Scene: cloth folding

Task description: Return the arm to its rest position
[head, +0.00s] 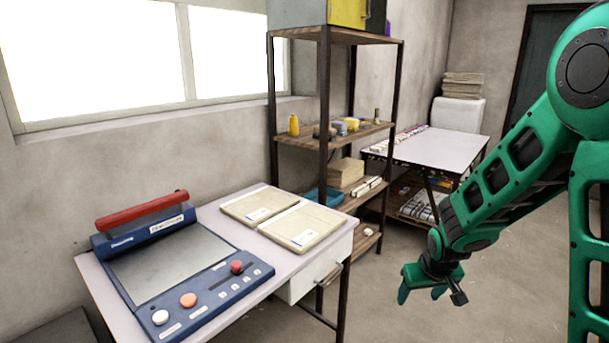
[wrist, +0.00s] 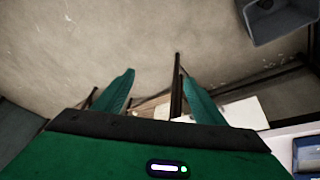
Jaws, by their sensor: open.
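My gripper (head: 430,294) is at the right in the head view, at the end of my green arm, which reaches down from the upper right. It hangs in the air to the right of the near table and holds nothing. In the wrist view my gripper (wrist: 158,92) shows two green fingers spread apart with nothing between them. No cloth shows in either view.
A near table (head: 232,206) carries a blue press machine (head: 165,262) with a red handle and two beige frames (head: 303,226). A shelf rack (head: 325,140) stands behind it. A white-topped table (head: 435,148) is farther back. The floor (head: 400,318) around my gripper looks clear.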

